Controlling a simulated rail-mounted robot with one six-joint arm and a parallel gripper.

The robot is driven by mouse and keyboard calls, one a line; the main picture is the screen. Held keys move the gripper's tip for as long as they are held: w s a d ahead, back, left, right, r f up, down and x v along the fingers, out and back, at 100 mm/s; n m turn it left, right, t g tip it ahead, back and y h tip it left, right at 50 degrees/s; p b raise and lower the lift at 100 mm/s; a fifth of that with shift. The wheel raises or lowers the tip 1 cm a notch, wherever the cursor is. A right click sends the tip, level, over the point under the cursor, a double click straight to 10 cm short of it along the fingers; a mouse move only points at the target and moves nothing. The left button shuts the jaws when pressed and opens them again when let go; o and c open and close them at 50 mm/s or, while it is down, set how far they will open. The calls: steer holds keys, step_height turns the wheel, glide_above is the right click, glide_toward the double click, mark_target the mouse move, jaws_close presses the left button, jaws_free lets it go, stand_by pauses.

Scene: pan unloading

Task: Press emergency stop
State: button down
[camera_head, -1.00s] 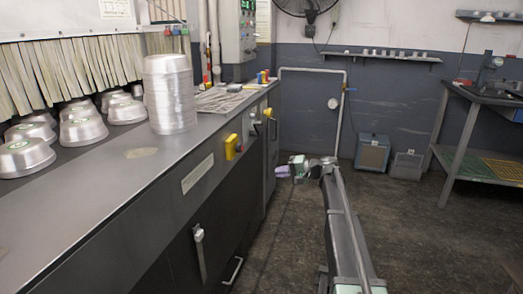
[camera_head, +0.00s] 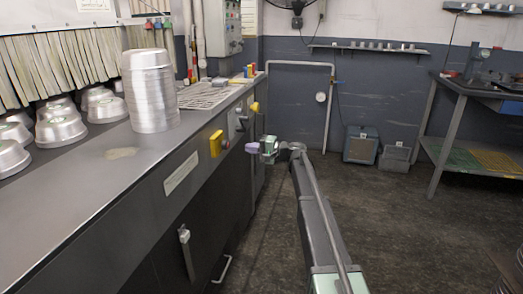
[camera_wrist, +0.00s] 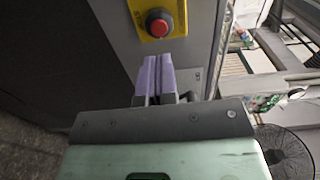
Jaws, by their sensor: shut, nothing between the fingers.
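The emergency stop is a red round button (camera_wrist: 158,27) on a yellow plate (camera_wrist: 172,10) in the wrist view. In the head view, a yellow box (camera_head: 216,143) with a small red part on its side sits on the counter's front face. My gripper (camera_head: 249,148) is in front of that face, to the right of the box and apart from it. In the wrist view my gripper (camera_wrist: 159,57) has its purple fingers together and empty, with their tips just below the red button in the picture. Whether they touch the panel cannot be told.
The dark counter (camera_head: 100,205) carries a stack of metal pans (camera_head: 150,95) and several loose pans. A second yellow piece (camera_head: 255,107) is farther along its front. A handle (camera_head: 185,250) sticks out lower down. The floor (camera_head: 420,240) to the right is open.

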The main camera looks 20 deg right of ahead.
steer(key=x, duration=0.7)
steer(key=shift+x, duration=0.75)
steer(key=shift+w+r, duration=0.1)
steer(key=v, duration=1.5)
